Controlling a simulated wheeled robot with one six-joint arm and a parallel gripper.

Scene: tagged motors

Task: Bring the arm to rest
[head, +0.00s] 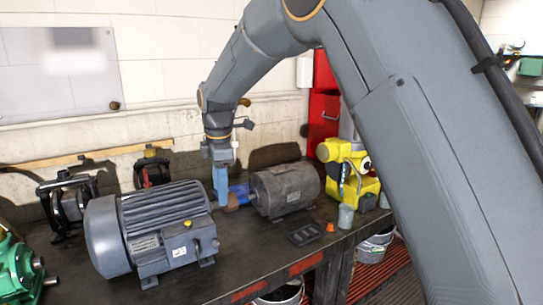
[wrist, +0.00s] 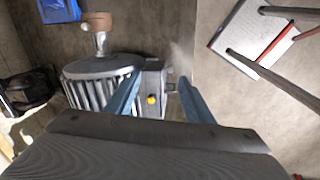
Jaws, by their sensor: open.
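My gripper (head: 222,200) hangs at the end of my bent arm, fingers down, between the two grey motors in the head view. Its two blue fingers (wrist: 158,86) are apart with nothing held between them in the wrist view. The larger grey motor (head: 165,225) has cooling fins and a yellow knob on its box. It also shows in the wrist view (wrist: 100,78), beyond the fingertips and apparently below them. The smaller, darker motor (head: 285,188) lies right of my gripper. I cannot tell the exact height of the fingers above the bench.
The dark bench (head: 262,262) also holds a green machine (head: 17,262), a black clamp-like device (head: 68,200), a yellow device (head: 352,170), a blue item (head: 238,193), a small tray (head: 304,234) and an orange cone (head: 330,227). Buckets stand below. A wall is behind.

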